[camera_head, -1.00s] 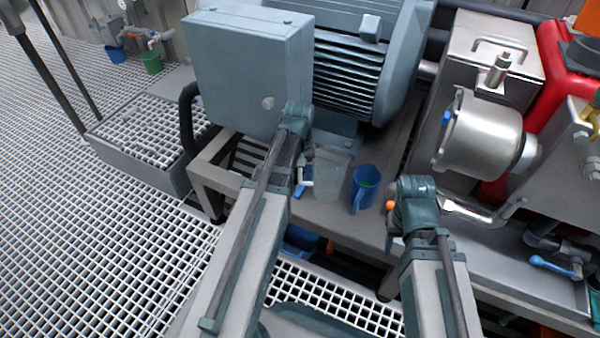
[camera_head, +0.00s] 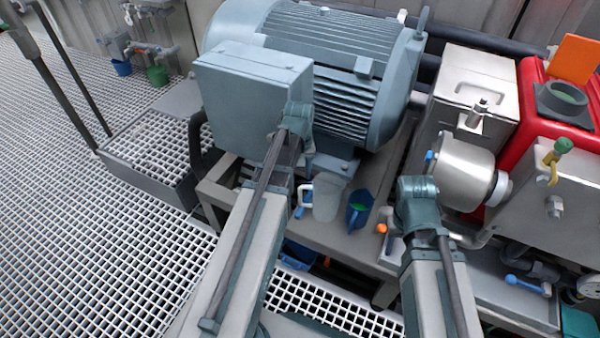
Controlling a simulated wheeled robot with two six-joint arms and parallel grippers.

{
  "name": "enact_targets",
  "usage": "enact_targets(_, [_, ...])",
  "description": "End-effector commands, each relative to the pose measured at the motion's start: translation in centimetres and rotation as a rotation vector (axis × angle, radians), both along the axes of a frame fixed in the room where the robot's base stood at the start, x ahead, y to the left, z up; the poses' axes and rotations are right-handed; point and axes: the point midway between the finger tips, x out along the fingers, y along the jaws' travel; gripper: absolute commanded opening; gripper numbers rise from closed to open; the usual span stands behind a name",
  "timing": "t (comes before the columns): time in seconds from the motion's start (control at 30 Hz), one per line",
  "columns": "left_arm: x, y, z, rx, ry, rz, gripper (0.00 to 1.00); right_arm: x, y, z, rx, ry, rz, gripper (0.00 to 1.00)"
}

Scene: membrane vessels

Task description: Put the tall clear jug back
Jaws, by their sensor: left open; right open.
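The tall clear jug (camera_head: 329,199) stands upright on the grey bench, below the motor. Its surface looks cloudy and pale, and its handle is on the left. A blue jug (camera_head: 358,211) with green inside stands close to its right. My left gripper (camera_head: 306,146) is above and a little left of the clear jug, apart from it; its fingers are mostly hidden behind my wrist. My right gripper (camera_head: 413,207) is to the right of both jugs, with its fingers largely hidden. Both grippers are open and hold nothing that I can see.
A big grey motor (camera_head: 352,62) with a terminal box (camera_head: 252,103) stands behind the jugs. A steel vessel (camera_head: 462,170) and a red tank (camera_head: 575,110) are at the right. Small blue (camera_head: 122,67) and green (camera_head: 157,75) buckets are far left. Grating floor (camera_head: 80,230) is open at left.

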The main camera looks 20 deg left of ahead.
Motion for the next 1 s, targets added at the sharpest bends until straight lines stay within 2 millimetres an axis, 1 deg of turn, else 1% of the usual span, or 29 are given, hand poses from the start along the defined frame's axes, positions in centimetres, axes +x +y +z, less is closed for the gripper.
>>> enact_targets(0.03, [0.0,0.0,0.3,0.000,0.000,0.000,0.47,0.0,0.0,0.3,0.000,0.000,0.000,0.50])
enact_targets(0.17, [-0.1,-0.3,0.2,0.001,0.000,-0.008,0.47,0.0,0.0,0.2,0.001,0.000,0.000,0.50])
enact_targets(0.27, [-0.7,-2.0,0.1,0.007,0.006,-0.064,0.47,0.0,0.0,0.1,0.001,0.000,0.000,0.50])
enact_targets(0.37, [-2.3,-5.8,0.1,0.020,0.016,-0.191,0.47,0.0,0.0,0.1,0.001,0.000,0.000,0.50])
enact_targets(0.4, [-3.2,-7.7,0.1,0.029,0.022,-0.263,0.47,0.0,0.0,0.1,0.001,0.000,0.000,0.50])
enact_targets(0.47, [-4.8,-10.5,0.2,0.043,0.031,-0.375,0.47,0.0,0.0,0.1,0.001,0.000,0.000,0.50])
enact_targets(0.5, [-5.9,-12.2,0.2,0.051,0.038,-0.448,0.47,0.0,0.0,0.1,0.001,0.000,0.000,0.50])
enact_targets(0.6, [-8.5,-15.8,0.2,0.074,0.052,-0.617,0.47,0.0,0.0,0.1,0.001,0.000,0.000,0.50])
enact_targets(0.7, [-10.5,-18.2,0.3,0.091,0.062,-0.748,0.47,0.0,0.0,0.1,0.001,0.000,0.000,0.50])
enact_targets(0.83, [-12.2,-19.9,0.3,0.106,0.071,-0.851,0.47,0.0,0.0,0.1,0.001,0.000,0.000,0.50])
enact_targets(1.0, [-12.7,-20.5,0.3,0.111,0.075,-0.889,0.47,0.0,0.0,0.1,0.001,0.000,0.000,0.50])
